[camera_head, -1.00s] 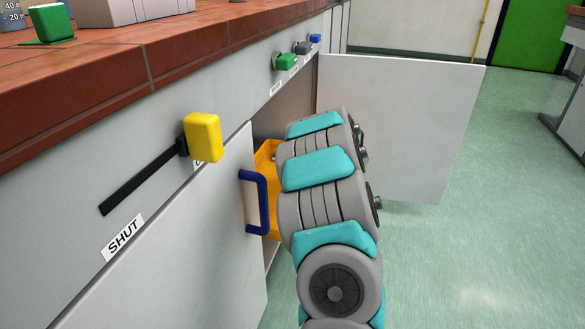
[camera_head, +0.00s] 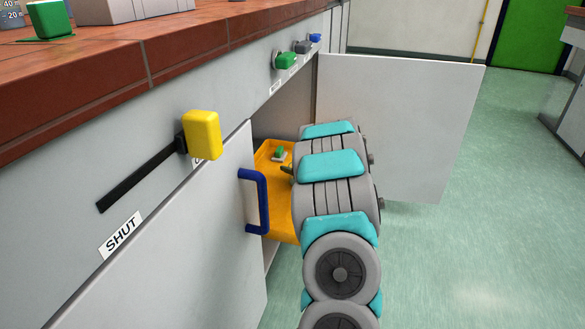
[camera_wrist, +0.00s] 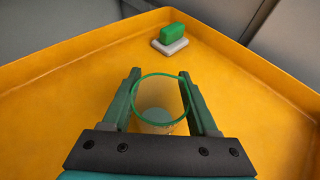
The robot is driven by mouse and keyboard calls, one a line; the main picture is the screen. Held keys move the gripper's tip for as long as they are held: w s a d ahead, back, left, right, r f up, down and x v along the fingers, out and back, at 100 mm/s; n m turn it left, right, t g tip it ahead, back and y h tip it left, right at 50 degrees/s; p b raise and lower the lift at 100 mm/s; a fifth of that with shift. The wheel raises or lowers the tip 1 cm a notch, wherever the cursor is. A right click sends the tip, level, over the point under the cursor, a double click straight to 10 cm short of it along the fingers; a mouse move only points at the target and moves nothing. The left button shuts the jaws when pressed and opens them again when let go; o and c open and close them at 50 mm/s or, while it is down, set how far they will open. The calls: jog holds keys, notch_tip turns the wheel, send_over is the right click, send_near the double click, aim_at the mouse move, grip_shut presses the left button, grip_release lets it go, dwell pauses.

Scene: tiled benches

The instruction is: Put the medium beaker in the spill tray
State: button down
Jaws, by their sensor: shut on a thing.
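A clear beaker with a green rim (camera_wrist: 158,98) is between the two green fingers of my gripper (camera_wrist: 159,73) in the wrist view. My gripper is shut on it. The beaker is upright or nearly so, over the floor of the yellow-orange spill tray (camera_wrist: 85,92). I cannot tell whether its base touches the tray. In the head view the tray (camera_head: 285,220) shows inside the open cupboard under the bench, partly covered by my arm. The beaker and most of my gripper are hidden there.
A green block on a pale base (camera_wrist: 171,38) sits in the tray's far corner. One cupboard door with a blue handle (camera_head: 254,202) stands close left of my arm; another open door (camera_head: 400,120) is behind. A yellow knob (camera_head: 203,135) juts from the bench front. Floor at right is clear.

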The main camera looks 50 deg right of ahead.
jog(key=shift+f, duration=0.15)
jog(key=shift+c, duration=0.9)
grip_release()
jog(key=shift+r, duration=0.3)
jog(key=v, duration=1.2)
jog(key=shift+f+p, duration=0.1)
jog(key=shift+p, duration=0.3)
